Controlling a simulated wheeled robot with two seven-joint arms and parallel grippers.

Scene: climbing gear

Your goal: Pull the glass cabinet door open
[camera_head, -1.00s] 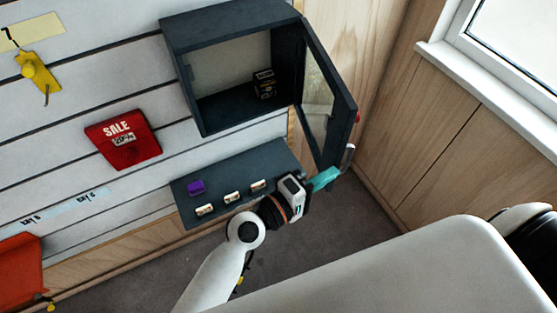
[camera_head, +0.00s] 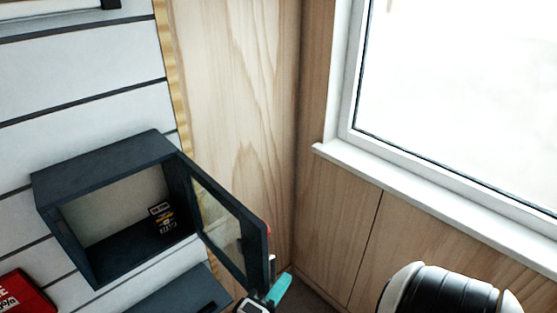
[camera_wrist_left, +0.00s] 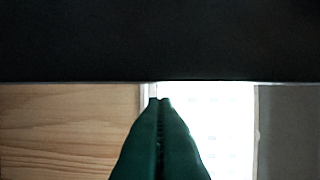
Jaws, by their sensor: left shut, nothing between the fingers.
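The dark cabinet (camera_head: 105,160) is on the slatted wall at left in the head view. Its glass door (camera_head: 222,222) stands swung outward, hinged on the cabinet's right side, so the front is uncovered. A pale metal handle (camera_head: 272,268) shows at the door's free edge. My left gripper (camera_head: 279,290), with teal fingers, is just below the handle by the door's lower free corner. Its fingers are shut and empty. In the left wrist view the fingers (camera_wrist_left: 160,135) meet below a dark band that I cannot identify surely. My right gripper is out of view.
A small black box (camera_head: 162,218) stands inside the cabinet. A dark shelf (camera_head: 175,295) is below it, and a red sale sign (camera_head: 22,295) at lower left. Wood panels and a window sill (camera_head: 420,185) bound the right side.

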